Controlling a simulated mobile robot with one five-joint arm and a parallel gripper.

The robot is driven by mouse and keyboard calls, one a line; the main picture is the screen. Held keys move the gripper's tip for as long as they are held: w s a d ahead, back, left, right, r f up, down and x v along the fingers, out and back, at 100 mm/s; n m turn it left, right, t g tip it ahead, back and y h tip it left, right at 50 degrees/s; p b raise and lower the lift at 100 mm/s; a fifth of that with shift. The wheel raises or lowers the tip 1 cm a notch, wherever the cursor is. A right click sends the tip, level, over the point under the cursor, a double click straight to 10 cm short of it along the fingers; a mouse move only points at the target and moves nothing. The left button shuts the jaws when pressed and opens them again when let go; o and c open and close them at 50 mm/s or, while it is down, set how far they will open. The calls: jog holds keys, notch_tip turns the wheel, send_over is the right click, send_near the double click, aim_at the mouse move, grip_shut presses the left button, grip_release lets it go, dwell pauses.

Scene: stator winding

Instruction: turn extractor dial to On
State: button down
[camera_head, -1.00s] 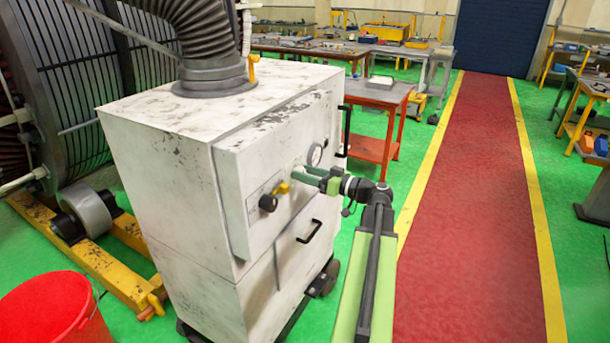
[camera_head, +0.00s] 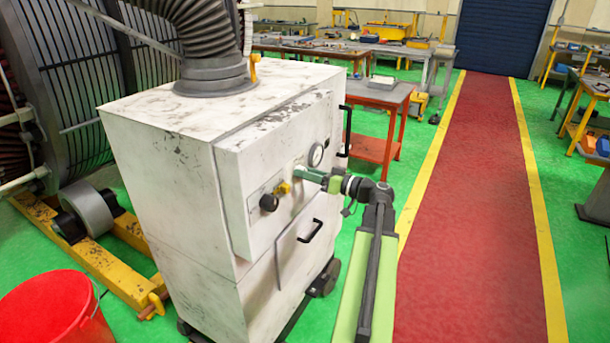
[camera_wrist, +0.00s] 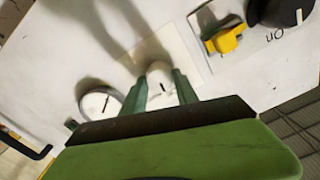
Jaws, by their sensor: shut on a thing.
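The extractor is a scuffed white cabinet (camera_head: 170,170). Its front panel carries a black dial (camera_head: 269,203) with a white mark; in the wrist view this black dial (camera_wrist: 282,12) has the printed word "On" beside it. My gripper (camera_head: 303,173) is at the panel, to the right of the black dial and apart from it. In the wrist view, my gripper's green fingers (camera_wrist: 160,88) are shut on a pale round knob (camera_wrist: 159,75) with a short dark mark. The knob's sides are hidden by the fingers.
A yellow switch (camera_wrist: 226,38) sits between the pale knob and the black dial. A round gauge (camera_wrist: 100,103) is close beside the fingers. A black handle (camera_head: 310,231) is below on the cabinet. A red bucket (camera_head: 55,310) stands front left. The red walkway (camera_head: 470,220) is clear.

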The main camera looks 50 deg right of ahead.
jog(key=shift+d+f+m, duration=0.1)
jog(key=shift+m, duration=4.05)
jog(key=shift+d+f+m, duration=0.1)
jog(key=shift+m, duration=4.05)
jog(key=shift+a, duration=0.1)
jog(key=c, duration=0.9)
grip_release()
jog(key=shift+c, duration=0.2)
